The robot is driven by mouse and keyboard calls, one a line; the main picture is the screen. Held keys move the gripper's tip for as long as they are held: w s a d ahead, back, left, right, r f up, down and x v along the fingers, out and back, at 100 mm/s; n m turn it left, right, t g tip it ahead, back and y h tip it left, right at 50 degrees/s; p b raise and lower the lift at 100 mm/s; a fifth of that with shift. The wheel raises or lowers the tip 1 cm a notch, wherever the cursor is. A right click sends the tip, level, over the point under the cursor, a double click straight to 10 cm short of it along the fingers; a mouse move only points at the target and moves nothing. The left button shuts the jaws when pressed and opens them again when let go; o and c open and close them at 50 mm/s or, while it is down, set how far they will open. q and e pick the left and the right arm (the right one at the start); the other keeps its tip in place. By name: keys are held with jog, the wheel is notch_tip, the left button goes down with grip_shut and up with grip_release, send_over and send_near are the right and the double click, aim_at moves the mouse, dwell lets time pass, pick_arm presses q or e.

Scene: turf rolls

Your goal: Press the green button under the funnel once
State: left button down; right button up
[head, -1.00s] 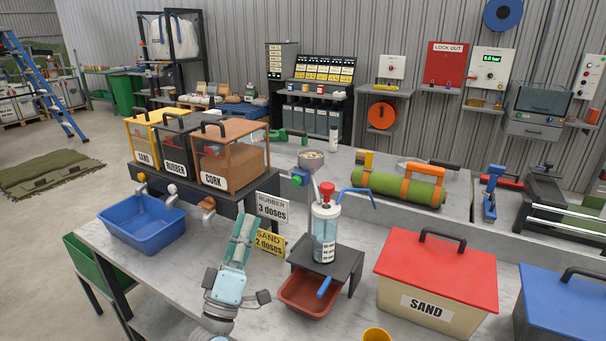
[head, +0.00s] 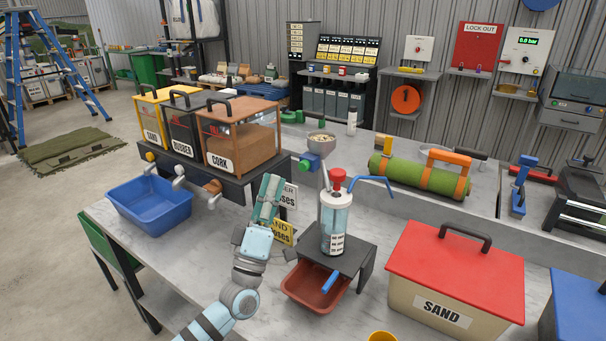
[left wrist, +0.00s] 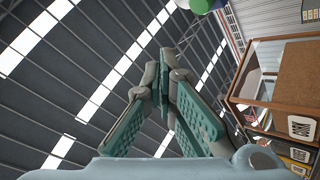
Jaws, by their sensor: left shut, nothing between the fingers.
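The funnel (head: 321,139) holds pale granules and stands behind the pump bottle. Under it is a blue housing (head: 311,169) with the small green button (head: 303,165) on its left face. In the left wrist view a green round thing (left wrist: 200,4), probably the button, is cut off by the top edge. My left gripper (head: 270,180) is shut and empty, pointing up and away. It is in front of the dose signs, left of and slightly below the button, apart from it. Its closed fingers also show in the left wrist view (left wrist: 165,62). My right gripper is not in view.
The cork bin (head: 240,140) stands close left of my gripper. The pump bottle (head: 335,225) on its dark stand (head: 352,262) is close right. The sand dose sign (head: 283,233) is partly hidden by my arm. A red-lidded sand box (head: 455,270) is at right.

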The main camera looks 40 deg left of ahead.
aim_at(304, 166)
pick_arm(q)
jog(key=w+b, duration=0.3)
jog(key=w, duration=0.2)
jog(key=shift+w, duration=0.1)
dwell(1.3)
jog(key=shift+w+b, duration=0.3)
jog(key=shift+w, duration=0.15)
